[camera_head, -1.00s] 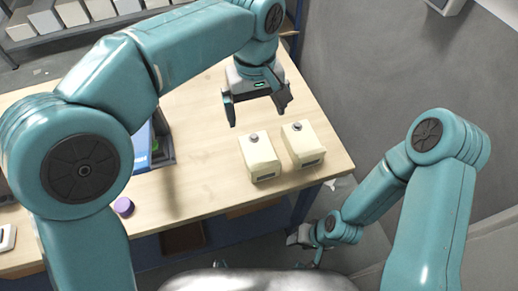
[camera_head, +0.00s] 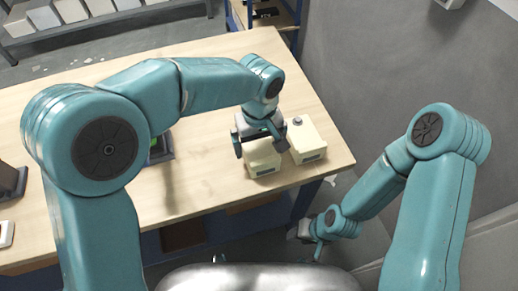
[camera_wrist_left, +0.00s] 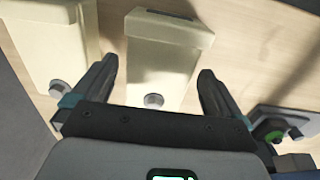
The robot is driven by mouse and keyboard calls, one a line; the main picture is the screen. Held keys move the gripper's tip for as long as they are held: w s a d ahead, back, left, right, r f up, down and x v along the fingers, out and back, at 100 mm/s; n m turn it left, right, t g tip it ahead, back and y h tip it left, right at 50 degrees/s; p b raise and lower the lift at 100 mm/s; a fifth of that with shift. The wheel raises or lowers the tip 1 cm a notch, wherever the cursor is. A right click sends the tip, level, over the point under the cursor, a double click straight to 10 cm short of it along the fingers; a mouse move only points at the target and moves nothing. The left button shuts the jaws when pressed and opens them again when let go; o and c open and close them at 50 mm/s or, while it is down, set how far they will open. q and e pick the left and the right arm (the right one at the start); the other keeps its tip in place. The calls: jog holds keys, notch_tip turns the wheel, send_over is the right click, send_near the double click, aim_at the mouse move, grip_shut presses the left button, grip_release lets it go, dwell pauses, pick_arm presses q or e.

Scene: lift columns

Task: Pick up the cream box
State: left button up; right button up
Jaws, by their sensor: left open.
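Two cream boxes with a grey knob on each stand side by side near the table's right end. My left gripper (camera_head: 257,140) is over the left cream box (camera_head: 264,163) and hides part of its top; the right cream box (camera_head: 309,146) stands just beside it. In the left wrist view the open fingers (camera_wrist_left: 158,67) point toward one cream box (camera_wrist_left: 161,50), which lies between their lines with its knob near the palm. The other cream box (camera_wrist_left: 48,38) is outside the left finger. I cannot tell whether the fingers touch anything. My right gripper (camera_head: 308,232) hangs low beside the table, small and unclear.
The wooden table (camera_head: 205,195) is clear in front of the boxes. A dark item with a green patch (camera_head: 158,147) is partly hidden behind my left arm; it also shows in the wrist view (camera_wrist_left: 272,133). A grey wall (camera_head: 400,60) rises at the right.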

pick_arm(q)
notch_tip(320, 180, down, 2)
jog(key=shift+w+f, duration=0.1)
jog(key=shift+w, duration=0.05)
jog(key=shift+c, duration=0.7)
jog(key=c, duration=1)
